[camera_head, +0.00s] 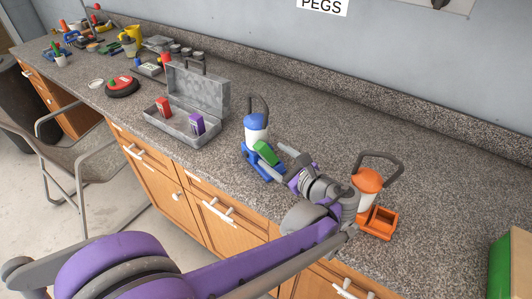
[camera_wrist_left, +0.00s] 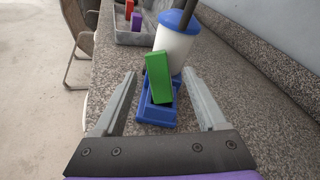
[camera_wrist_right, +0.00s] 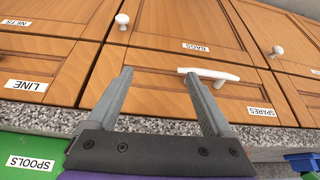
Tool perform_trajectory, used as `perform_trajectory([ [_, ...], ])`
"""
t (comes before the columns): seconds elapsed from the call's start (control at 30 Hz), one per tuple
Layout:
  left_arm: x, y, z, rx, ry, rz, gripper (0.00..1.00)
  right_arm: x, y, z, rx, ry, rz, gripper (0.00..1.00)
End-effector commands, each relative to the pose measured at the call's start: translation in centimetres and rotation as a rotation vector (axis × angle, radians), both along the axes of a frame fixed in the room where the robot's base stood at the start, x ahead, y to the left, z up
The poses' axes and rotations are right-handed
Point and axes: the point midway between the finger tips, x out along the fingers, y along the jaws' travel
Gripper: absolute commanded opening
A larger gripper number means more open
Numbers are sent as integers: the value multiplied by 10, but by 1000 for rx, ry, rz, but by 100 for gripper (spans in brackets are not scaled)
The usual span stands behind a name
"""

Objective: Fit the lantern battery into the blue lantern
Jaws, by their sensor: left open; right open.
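The blue lantern (camera_head: 256,132) stands on the counter, with a white body, blue cap and dark handle; its blue holder (camera_wrist_left: 157,112) faces my left gripper. The green battery (camera_wrist_left: 158,77) sits tilted in the holder's opening, its upper part sticking out; how deep it goes is hidden. It also shows in the head view (camera_head: 266,152). My left gripper (camera_head: 283,162) is open, its fingers either side of the battery in the left wrist view, with gaps and no visible contact. My right gripper (camera_wrist_right: 157,74) is open and empty, near cabinet fronts.
An orange lantern (camera_head: 367,180) with an empty orange holder (camera_head: 381,222) stands close to my left arm. An open grey metal box (camera_head: 197,92) holds a red and a purple block. A green box (camera_head: 512,265) is at the right. The counter behind the lanterns is clear.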

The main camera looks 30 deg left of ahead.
Motion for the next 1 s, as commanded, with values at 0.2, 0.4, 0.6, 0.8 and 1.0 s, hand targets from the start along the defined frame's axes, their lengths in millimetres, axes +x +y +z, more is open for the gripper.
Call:
perform_trajectory([
  [0.2,8,32,-3,0,0,5,74,0,0,2,0,-1,0,85],
  [0.4,16,47,-7,0,1,2,74,0,0,2,0,-1,0,85],
  [0.6,16,47,-7,-1,1,1,74,0,0,2,0,-1,0,85],
  [0.8,16,47,-7,-2,0,1,42,0,0,2,0,-1,0,85],
  [1.0,16,47,-7,-2,0,1,6,0,0,2,0,-1,0,85],
])
